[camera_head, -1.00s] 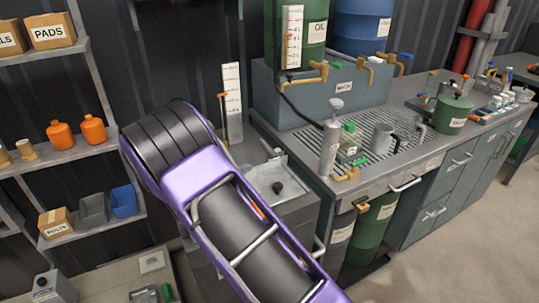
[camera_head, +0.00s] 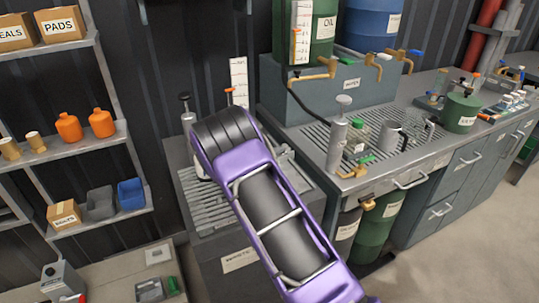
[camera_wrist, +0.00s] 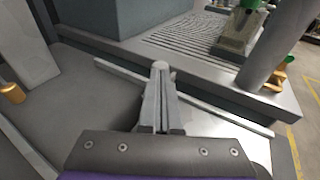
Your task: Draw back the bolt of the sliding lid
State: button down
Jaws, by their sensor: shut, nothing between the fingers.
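My gripper (camera_wrist: 160,72) is shut and empty in the wrist view, its fingertips pressed together over or just above a thin pale rail (camera_wrist: 112,70). I cannot tell whether they touch it. A flat dark grey surface (camera_wrist: 85,95) lies left of and below the fingers. A brass-coloured knob (camera_wrist: 12,93) stands at its far left, well apart from the fingers. In the head view my arm covers the gripper and much of the low grey cabinet's top (camera_head: 205,212). I cannot make out the bolt or the sliding lid for certain in either view.
The bench (camera_head: 375,175) with a slatted drain stands close right of the cabinet, carrying a grey pump cylinder (camera_head: 338,140) and a mug (camera_head: 390,135). A hose and brass taps hang above. Shelves (camera_head: 95,140) stand at the left. Floor is open at the right.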

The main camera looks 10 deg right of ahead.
jog(key=shift+w+d, duration=0.15)
jog(key=shift+w, duration=0.05)
jog(key=d, duration=0.1)
jog(key=w+d+b, duration=0.1)
jog(key=d, duration=0.1)
jog(key=d+b, duration=0.1)
jog(key=shift+w+d+f, duration=0.15)
jog(key=shift+w+d, duration=0.1)
jog(key=shift+d, duration=0.15)
jog(key=shift+d+r, duration=0.2)
jog(key=shift+s+a, duration=0.15)
jog(key=shift+a, duration=0.1)
jog(key=v, duration=1.3)
jog(key=shift+s+a, duration=0.25)
jog(key=shift+a, duration=0.1)
